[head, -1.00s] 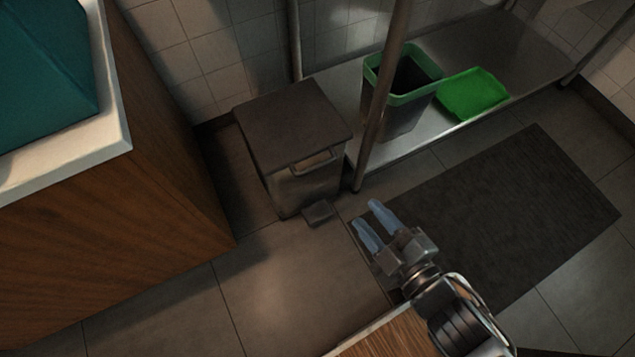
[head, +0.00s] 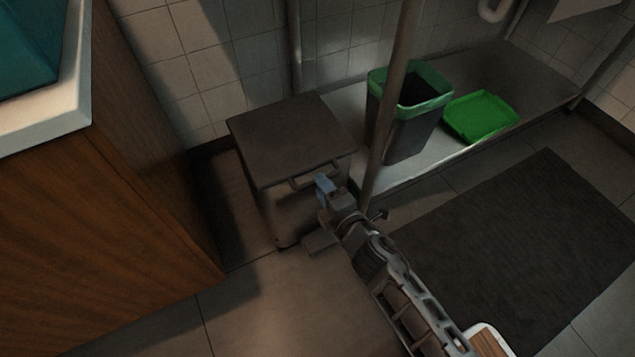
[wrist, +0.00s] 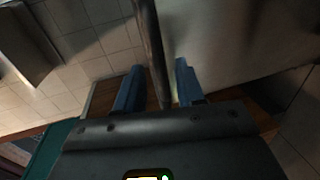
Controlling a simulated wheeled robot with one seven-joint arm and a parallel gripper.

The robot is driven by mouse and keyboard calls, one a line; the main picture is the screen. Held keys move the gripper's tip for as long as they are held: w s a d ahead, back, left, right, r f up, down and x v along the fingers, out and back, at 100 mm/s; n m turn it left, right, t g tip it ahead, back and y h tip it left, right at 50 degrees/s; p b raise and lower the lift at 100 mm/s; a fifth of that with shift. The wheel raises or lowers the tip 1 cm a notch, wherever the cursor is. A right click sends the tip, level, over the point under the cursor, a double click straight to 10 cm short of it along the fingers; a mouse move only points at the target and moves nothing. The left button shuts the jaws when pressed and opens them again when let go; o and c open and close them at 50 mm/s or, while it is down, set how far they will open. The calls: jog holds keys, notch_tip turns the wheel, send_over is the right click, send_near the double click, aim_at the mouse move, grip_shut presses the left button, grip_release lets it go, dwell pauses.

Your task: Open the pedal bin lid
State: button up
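The pedal bin (head: 285,207) is a grey box with a flat dark lid (head: 290,135), which lies closed. A bar handle (head: 302,181) sticks out at the lid's front edge. The pedal (head: 320,243) shows low at the front, partly behind my arm. My gripper (head: 324,184) is at the right part of the handle, and its fingers cover some of it. In the wrist view, my gripper's blue fingers (wrist: 159,88) stand apart with a dark bar between them. I cannot tell for sure that this bar is the handle, or whether the fingers touch it.
A shelf post (head: 391,110) stands close right of the bin. A green-rimmed bin (head: 405,115) and a green tray (head: 481,117) sit on the low metal shelf (head: 520,75). A wooden cabinet (head: 110,210) stands left. A dark mat (head: 530,240) covers floor at right.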

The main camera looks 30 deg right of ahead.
jog(key=shift+b+x, duration=0.35)
jog(key=shift+x, duration=1.3)
grip_shut()
